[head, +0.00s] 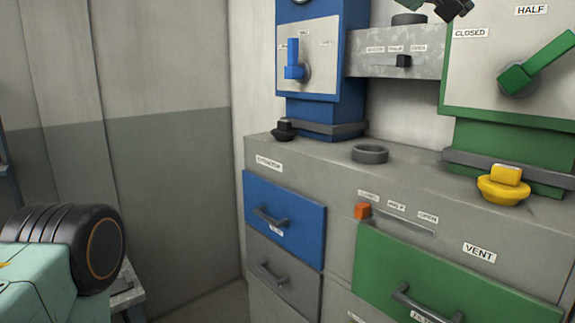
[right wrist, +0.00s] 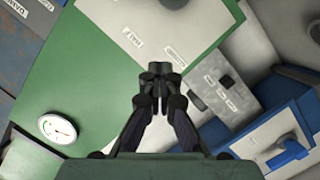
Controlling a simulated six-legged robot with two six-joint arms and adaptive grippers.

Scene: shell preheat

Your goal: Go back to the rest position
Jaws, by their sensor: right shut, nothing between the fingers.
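My right gripper (head: 447,8) shows at the top edge of the head view, partly cut off, in front of the wall above the grey slider panel. In the right wrist view the right gripper (right wrist: 160,70) has its fingers together with nothing between them. Behind it lie the green panel (right wrist: 100,50) and the grey slider panel (right wrist: 222,85). The fingers look clear of both, though the exact gap cannot be told. My left gripper is not in view.
The blue unit (head: 320,75) with its blue lever (head: 292,60) and the green unit (head: 485,75) with its green lever (head: 535,62) stand on a grey cabinet (head: 310,150). Drawers look shut.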

